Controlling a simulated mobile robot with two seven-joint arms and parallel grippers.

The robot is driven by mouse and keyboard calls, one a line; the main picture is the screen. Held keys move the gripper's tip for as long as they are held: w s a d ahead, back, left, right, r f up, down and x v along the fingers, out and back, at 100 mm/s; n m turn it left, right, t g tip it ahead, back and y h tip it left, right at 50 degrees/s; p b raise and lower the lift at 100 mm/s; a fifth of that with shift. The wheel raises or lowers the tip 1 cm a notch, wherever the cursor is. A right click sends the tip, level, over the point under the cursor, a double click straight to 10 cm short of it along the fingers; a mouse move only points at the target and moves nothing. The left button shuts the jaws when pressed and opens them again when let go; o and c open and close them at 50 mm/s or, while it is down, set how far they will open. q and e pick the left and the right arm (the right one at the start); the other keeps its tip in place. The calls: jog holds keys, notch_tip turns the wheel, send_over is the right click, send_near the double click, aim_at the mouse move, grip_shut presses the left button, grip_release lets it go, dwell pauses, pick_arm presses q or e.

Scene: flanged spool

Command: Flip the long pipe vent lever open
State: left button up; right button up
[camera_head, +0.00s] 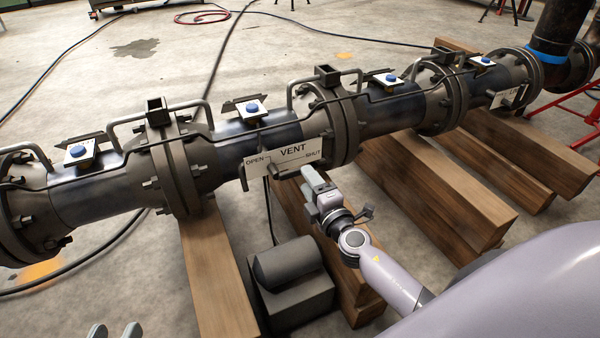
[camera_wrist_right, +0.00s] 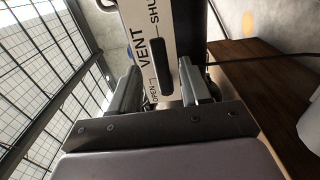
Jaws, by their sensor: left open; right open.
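The white VENT plate (camera_head: 292,152) is on the front of the long pipe, with OPEN at its left and SHUT at its right. The dark lever (camera_head: 281,171) lies along the plate's lower edge, pointing toward the SHUT side. In the right wrist view the black lever (camera_wrist_right: 162,72) shows between my two fingers. My right gripper (camera_head: 307,177) is open in front of the plate, its fingers (camera_wrist_right: 158,88) on either side of the lever with gaps. I cannot tell how deep the lever sits between them. My left gripper (camera_head: 115,329) is open and empty at the bottom left edge.
The flanged pipe (camera_head: 225,142) runs across the view, with bent rails and several blue-knobbed brackets above it. Wooden beams (camera_head: 430,185) lie underneath. A dark grey block (camera_head: 290,285) stands below the plate, left of my right arm. A similar plate (camera_head: 507,97) sits farther right.

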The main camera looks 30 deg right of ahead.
jog(key=shift+w+d+b, duration=0.15)
jog(key=shift+w+b, duration=0.2)
jog(key=shift+w, duration=2.2)
grip_shut()
